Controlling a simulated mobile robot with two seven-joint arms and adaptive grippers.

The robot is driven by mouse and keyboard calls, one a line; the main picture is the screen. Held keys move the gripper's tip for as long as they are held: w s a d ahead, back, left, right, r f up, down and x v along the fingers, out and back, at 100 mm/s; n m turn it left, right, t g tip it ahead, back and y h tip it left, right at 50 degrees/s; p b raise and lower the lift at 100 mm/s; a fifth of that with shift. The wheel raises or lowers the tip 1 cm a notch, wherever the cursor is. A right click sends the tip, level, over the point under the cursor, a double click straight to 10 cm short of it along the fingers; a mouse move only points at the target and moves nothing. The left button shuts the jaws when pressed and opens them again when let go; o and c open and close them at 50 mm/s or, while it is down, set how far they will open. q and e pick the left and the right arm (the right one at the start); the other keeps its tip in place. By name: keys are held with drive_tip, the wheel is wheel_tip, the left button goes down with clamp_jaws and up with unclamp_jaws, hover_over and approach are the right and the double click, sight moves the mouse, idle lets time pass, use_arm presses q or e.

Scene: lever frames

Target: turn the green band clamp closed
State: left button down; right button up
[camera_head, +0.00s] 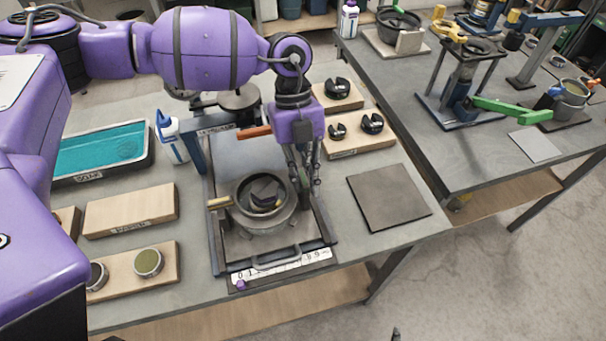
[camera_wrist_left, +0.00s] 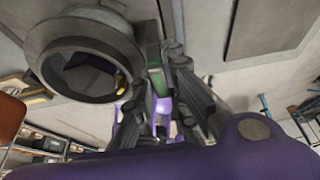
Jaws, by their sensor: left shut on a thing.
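A round grey metal pot (camera_head: 262,222) with a thick rim stands on a framed stand on the near table. It also shows in the left wrist view (camera_wrist_left: 62,42). The green lever of the band clamp (camera_wrist_left: 153,54) shows beside the pot's rim in the left wrist view, between my fingers. In the head view my fingers hide that lever. My left gripper (camera_head: 304,182) points down at the pot's right side and is shut on the green lever; its fingers also show in the left wrist view (camera_wrist_left: 166,84). My right gripper is not in view.
An orange-red handle (camera_head: 254,132) sticks out behind the pot. A flat dark plate (camera_head: 388,197) lies to the right. A teal tray (camera_head: 100,150) and a white bottle (camera_head: 171,137) stand left. Another green lever (camera_head: 512,109) is on the far table.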

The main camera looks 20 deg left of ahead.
use_arm(q)
drive_tip(key=shift+r+m, duration=0.1)
drive_tip(key=shift+m, duration=0.2)
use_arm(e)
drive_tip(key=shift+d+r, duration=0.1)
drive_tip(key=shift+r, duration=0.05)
use_arm(q)
drive_tip(key=shift+m, duration=0.3)
drive_tip(key=shift+m+g+y+p, duration=0.35)
drive_tip(key=shift+m+y, duration=0.25)
drive_tip(key=shift+m, duration=0.6)
drive_tip(key=m+y, duration=0.2)
drive_tip(key=m, duration=0.3)
drive_tip(key=shift+p, duration=0.3)
drive_tip(key=m+y, duration=0.1)
drive_tip(key=m, duration=0.2)
drive_tip(key=m+t+y, duration=0.1)
drive_tip(key=m, duration=0.1)
drive_tip(key=shift+a+m, duration=0.1)
drive_tip(key=shift+m, duration=0.3)
drive_tip(key=shift+m+t+y, duration=0.35)
drive_tip(key=shift+m+y, duration=0.05)
drive_tip(key=shift+m, duration=1.2)
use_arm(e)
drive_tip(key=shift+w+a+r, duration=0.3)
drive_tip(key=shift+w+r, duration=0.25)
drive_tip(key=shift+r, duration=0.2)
